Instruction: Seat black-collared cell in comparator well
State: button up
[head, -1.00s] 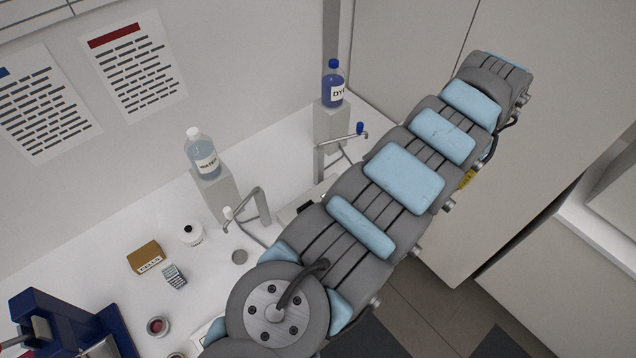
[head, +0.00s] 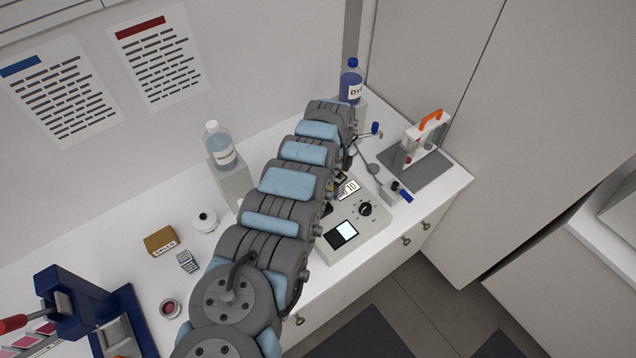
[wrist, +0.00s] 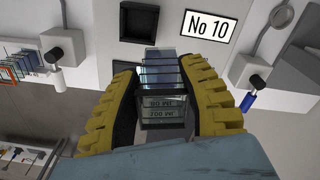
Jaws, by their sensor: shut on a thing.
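My gripper (wrist: 165,105) is shut on a clear glass cell (wrist: 162,75), seen between the yellow-and-black fingers in the wrist view. The cell has bluish panes and small printed lines on its near part. The comparator (head: 372,229) is a pale box with a knob, a lit panel and a "No 10" label. In the wrist view its top (wrist: 180,8) lies beyond the fingers, with a dark square opening (wrist: 138,21) beside the label. I cannot tell whether this is the well. The arm hides most of the gripper in the head view.
A clear holder with an orange handle (head: 432,120) stands on a grey mat (head: 425,178) to the right. A blue-ended fitting (head: 406,196) is beside the comparator. The water bottle (head: 219,148) and dye bottle (head: 351,80) stand on pedestals behind. A blue press (head: 70,300) is front left.

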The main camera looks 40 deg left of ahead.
jog(key=shift+m, duration=0.9)
jog(key=s+a+f, duration=0.2)
jog(key=s+a, duration=0.1)
jog(key=shift+s+f, duration=0.15)
jog(key=shift+f, duration=0.1)
jog(key=shift+a, duration=0.1)
jog(key=shift+f, duration=0.1)
jog(key=shift+f+b, duration=2.65)
jog(key=shift+f, duration=0.3)
jog(key=shift+f, duration=0.15)
jog(key=o, duration=1.2)
jog(key=shift+o, duration=0.2)
